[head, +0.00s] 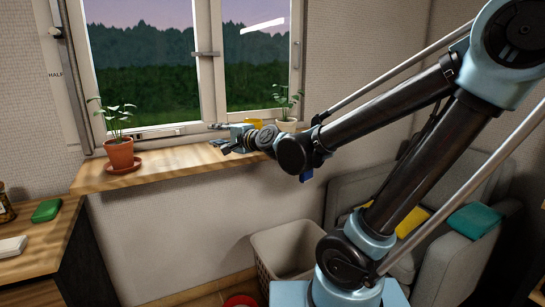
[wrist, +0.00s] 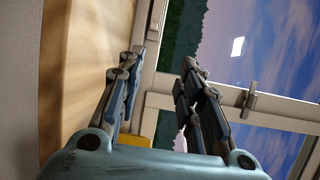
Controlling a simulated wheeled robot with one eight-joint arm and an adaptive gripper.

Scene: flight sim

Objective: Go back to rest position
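My gripper (head: 226,145) is at the end of my arm, stretched out over the wooden window sill in the head view. In the wrist view its two fingers (wrist: 160,85) stand apart with a gap between them and nothing held. The sill (head: 185,160) lies under the gripper, and its wood also shows at the left of the wrist view (wrist: 75,80). Whether the fingers touch the sill I cannot tell.
A potted plant (head: 119,152) stands left of my gripper and another (head: 287,124) right behind it. A yellow object (head: 254,123) is close behind the gripper. Below are a bin (head: 285,250) and a grey armchair (head: 450,260). A side table (head: 40,235) is at left.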

